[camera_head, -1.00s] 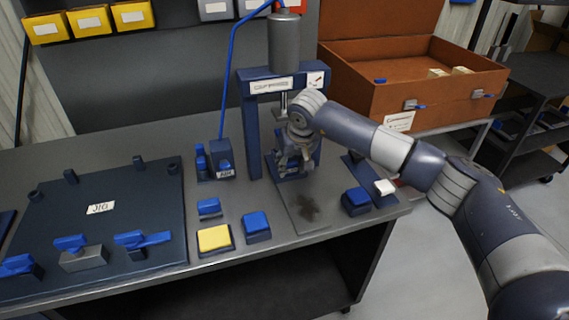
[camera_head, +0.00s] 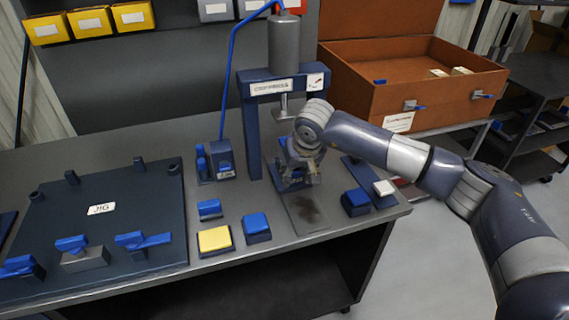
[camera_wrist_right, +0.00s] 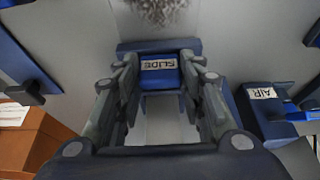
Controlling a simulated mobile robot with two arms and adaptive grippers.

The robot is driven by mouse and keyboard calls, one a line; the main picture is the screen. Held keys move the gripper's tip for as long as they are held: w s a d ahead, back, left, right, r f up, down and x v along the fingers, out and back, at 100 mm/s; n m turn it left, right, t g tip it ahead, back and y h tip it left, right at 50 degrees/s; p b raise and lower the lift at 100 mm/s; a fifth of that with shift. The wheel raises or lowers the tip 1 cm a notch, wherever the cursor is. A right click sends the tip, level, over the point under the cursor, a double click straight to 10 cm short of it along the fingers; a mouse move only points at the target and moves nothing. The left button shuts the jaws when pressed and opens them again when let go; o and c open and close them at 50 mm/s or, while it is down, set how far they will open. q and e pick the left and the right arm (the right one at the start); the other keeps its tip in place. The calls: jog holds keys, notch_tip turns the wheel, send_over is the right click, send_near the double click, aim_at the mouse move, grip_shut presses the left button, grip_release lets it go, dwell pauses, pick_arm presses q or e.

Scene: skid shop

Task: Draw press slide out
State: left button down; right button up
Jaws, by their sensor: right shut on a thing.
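The blue press (camera_head: 283,88) with its grey cylinder stands on the bench in the head view. Its slide is a grey plate (camera_head: 307,213) at the press's foot, reaching toward the bench's front edge with a dark smudge on it. My right gripper (camera_head: 301,178) is low in front of the press. In the right wrist view, my right gripper (camera_wrist_right: 160,75) has its fingers on both sides of a blue block labelled SLIDE (camera_wrist_right: 160,72) and is shut on it. The arm hides part of the slide's back end in the head view. My left gripper is not in view.
A yellow button (camera_head: 214,240) and blue buttons (camera_head: 256,227) stand left of the slide. A blue block labelled AIR (camera_head: 221,158) stands left of the press. A JIG board (camera_head: 95,235) fills the left. An orange case (camera_head: 410,85) is at right.

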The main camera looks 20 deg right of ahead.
jog(key=shift+s, duration=0.25)
jog(key=shift+s, duration=1.9)
jog(key=shift+s+d, duration=0.1)
jog(key=shift+s+f, duration=0.1)
jog(key=shift+s, duration=1.8)
jog(key=shift+s+d+b, duration=0.15)
jog(key=shift+s+b, duration=0.6)
jog(key=shift+s, duration=1.25)
